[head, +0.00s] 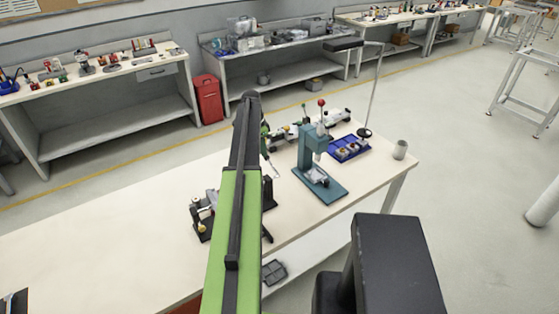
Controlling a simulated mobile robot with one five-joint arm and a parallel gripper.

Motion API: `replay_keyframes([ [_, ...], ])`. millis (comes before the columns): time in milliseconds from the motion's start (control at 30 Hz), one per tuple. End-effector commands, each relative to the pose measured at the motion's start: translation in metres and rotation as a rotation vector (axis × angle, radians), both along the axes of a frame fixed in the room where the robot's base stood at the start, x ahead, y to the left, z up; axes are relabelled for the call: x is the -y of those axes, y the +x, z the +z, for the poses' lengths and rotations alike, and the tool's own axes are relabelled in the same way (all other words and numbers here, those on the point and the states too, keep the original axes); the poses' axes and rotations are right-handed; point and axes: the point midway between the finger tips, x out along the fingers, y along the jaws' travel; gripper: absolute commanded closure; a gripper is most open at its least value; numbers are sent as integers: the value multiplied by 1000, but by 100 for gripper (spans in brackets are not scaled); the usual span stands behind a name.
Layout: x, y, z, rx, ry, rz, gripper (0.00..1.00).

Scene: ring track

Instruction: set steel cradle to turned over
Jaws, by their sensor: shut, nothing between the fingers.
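A black stand (201,227) is on the near part of the white-topped bench, with a greyish metal part (211,198) and a yellowish knob at its left side. This looks like the steel cradle's fixture. My green and black arm crosses in front of it and hides its middle, so I cannot tell how the cradle is turned. Dark parts show again just right of the arm. My gripper is hidden behind my own arm, and I cannot see its fingers or whether they touch the cradle.
On the bench (110,225), right of my arm, stand a teal press (307,150) with a red-knobbed lever, a blue tray (349,147) and a grey cup (400,149). Several small devices stand behind the press. The bench's left part is mostly clear. A red bin (208,100) stands beyond.

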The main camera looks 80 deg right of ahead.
Motion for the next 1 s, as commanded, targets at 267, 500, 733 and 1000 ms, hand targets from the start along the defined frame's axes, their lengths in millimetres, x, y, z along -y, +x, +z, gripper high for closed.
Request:
replay_keyframes([
  [267, 10, -1, -17, -1, 0, -8, 100],
  [500, 14, 1, -27, -1, -1, -10, 100],
  [733, 16, 2, -33, -1, -1, -11, 100],
  [1000, 17, 3, -36, 0, 0, -11, 100],
])
